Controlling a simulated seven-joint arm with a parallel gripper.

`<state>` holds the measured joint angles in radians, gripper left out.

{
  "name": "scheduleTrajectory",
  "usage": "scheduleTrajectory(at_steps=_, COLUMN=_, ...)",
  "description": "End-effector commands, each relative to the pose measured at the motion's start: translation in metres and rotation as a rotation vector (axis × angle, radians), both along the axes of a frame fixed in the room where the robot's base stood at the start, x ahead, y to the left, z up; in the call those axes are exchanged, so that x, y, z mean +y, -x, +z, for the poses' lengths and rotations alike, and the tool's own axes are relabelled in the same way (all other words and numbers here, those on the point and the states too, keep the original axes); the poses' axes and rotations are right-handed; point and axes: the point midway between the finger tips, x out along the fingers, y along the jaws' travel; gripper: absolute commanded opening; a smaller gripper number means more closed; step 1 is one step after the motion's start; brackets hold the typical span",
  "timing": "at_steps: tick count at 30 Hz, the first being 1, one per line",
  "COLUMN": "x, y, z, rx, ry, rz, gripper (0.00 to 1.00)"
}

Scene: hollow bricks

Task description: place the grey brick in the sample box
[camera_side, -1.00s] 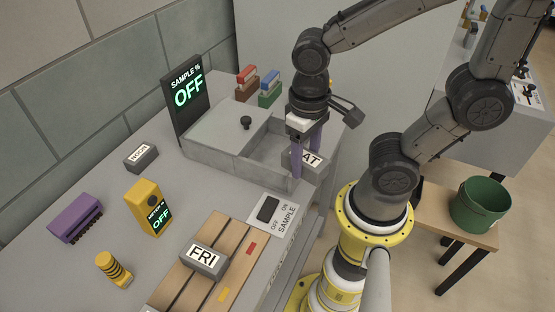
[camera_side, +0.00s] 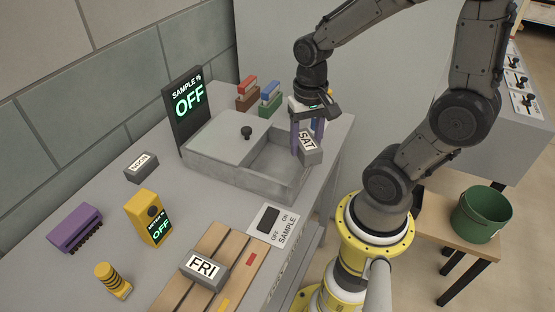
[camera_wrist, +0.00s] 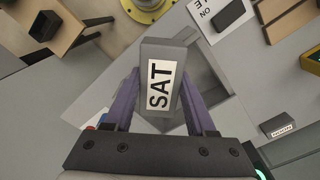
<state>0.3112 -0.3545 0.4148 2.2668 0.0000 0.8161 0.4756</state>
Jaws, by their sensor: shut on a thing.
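A grey brick labelled SAT (camera_side: 310,155) is held between the purple fingers of my gripper (camera_side: 307,133), over the right end of the grey sample box (camera_side: 245,178). The wrist view also shows the SAT brick (camera_wrist: 158,100) between both fingers, with the box's open compartment (camera_wrist: 215,95) beyond it. In the side view the brick is tilted and sits at or above the rim; I cannot tell whether it touches. Another grey brick labelled FRI (camera_side: 203,270) lies on the wooden slats. A small grey brick labelled NOON (camera_side: 141,167) lies at the left.
A black sign reading OFF (camera_side: 188,108) stands behind the box. A lid with a black knob (camera_side: 246,131) covers the box's left part. A sample switch (camera_side: 269,220), yellow meter (camera_side: 149,217) and purple block (camera_side: 75,228) are nearby. A green bucket (camera_side: 481,212) stands at right.

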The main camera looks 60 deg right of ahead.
Motion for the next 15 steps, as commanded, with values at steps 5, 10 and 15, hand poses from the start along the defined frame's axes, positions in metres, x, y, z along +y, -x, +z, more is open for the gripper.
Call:
scheduleTrajectory(at_steps=5, x=-0.011, y=-0.036, z=-0.017, rx=0.002, ry=-0.001, rz=0.001, gripper=0.00)
scheduleTrajectory(at_steps=10, x=-0.019, y=-0.060, z=-0.047, rx=0.004, ry=-0.001, rz=0.001, gripper=0.00)
scheduleTrajectory(at_steps=15, x=-0.024, y=-0.076, z=-0.066, rx=-0.001, ry=0.000, rz=0.001, gripper=0.00)
